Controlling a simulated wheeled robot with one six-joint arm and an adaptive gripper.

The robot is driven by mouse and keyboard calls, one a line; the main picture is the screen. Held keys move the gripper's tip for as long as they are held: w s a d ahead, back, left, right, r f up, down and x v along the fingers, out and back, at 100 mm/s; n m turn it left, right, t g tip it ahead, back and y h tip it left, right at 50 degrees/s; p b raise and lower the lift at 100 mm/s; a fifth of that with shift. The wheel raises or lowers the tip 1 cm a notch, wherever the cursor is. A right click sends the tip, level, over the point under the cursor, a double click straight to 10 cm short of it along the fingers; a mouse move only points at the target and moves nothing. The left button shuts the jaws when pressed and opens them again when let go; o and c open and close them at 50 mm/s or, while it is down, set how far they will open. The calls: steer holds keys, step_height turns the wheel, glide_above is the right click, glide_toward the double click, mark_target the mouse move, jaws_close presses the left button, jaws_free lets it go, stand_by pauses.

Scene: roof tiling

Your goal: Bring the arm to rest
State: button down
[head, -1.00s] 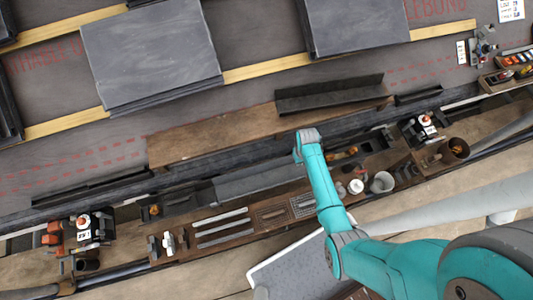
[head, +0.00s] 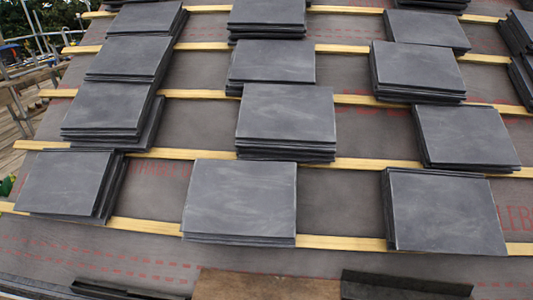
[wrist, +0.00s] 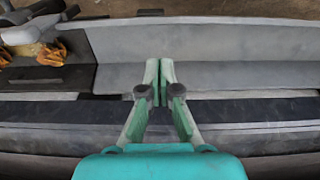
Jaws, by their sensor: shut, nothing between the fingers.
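My gripper (wrist: 160,72) shows in the wrist view, pointing away from the camera. Its two teal fingers are shut with their tips together and nothing between them. Beyond and around the fingertips is a long grey angled metal piece (wrist: 225,76). I cannot tell whether the fingertips touch it. My arm and gripper are not in the head view now.
In the head view, stacks of dark slate tiles (head: 240,198) lie on the roof along wooden battens (head: 345,242). A brown board (head: 265,287) and a dark angled strip (head: 405,284) lie at the bottom edge. In the wrist view, orange-brown items (wrist: 52,53) sit at the left.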

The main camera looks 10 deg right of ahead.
steer(key=s+a+r+n+t+h, duration=0.1)
steer(key=s+a+r+t, duration=0.3)
steer(key=s, duration=0.3)
steer(key=s+a+r+t, duration=0.2)
steer(key=s+a+r, duration=0.3)
steer(key=s, duration=0.2)
steer(key=s+a+r+t, duration=0.1)
steer(key=s+r+t, duration=0.1)
steer(key=r, duration=0.9)
steer(key=s+a+r+t, duration=0.1)
steer(key=s+r+t, duration=0.2)
steer(key=r, duration=0.8)
steer(key=s+a+r+n+t+y, duration=0.1)
steer(key=s+r+t, duration=0.2)
steer(key=r, duration=0.8)
steer(key=v, duration=0.2)
steer(key=shift+s+a, duration=0.3)
steer(key=shift+s, duration=0.05)
